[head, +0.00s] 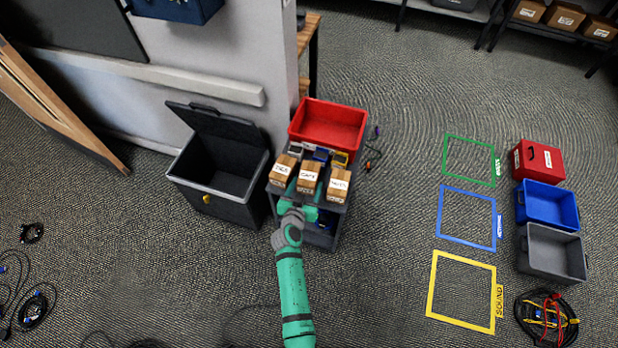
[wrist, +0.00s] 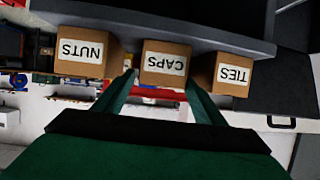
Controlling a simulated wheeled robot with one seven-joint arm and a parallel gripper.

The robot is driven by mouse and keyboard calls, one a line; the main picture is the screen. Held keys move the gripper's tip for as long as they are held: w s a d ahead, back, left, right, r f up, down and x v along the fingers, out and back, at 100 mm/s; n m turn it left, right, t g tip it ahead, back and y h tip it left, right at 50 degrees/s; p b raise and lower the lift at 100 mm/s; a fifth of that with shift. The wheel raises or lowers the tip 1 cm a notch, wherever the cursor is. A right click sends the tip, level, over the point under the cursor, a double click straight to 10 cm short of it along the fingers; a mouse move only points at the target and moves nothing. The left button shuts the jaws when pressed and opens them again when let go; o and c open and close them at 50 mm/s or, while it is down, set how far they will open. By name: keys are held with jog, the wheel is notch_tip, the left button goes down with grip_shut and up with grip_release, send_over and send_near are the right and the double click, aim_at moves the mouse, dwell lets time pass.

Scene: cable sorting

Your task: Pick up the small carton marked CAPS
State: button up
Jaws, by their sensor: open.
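The small brown carton marked CAPS (head: 308,178) stands between two like cartons on top of a grey cart. In the wrist view the CAPS carton (wrist: 165,62) appears upside down, with its label facing me. My green gripper (head: 303,209) is at the near side of the cart, just in front of the cartons. In the wrist view my gripper (wrist: 159,80) is open, its two fingers spread toward either side of the CAPS carton. Nothing is between the fingers that I can see as held. I cannot tell whether the fingertips touch the carton.
The TIES carton (head: 283,169) and NUTS carton (head: 339,184) flank it closely with narrow gaps. A red bin (head: 330,122) stands behind on the cart (head: 325,228). An open black box (head: 215,180) is close left. The floor right of the cart is mostly clear.

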aim_at(309, 177)
jog(key=shift+x, duration=3.1)
jog(key=shift+a, duration=0.15)
jog(key=shift+c, duration=0.6)
jog(key=c, duration=0.8)
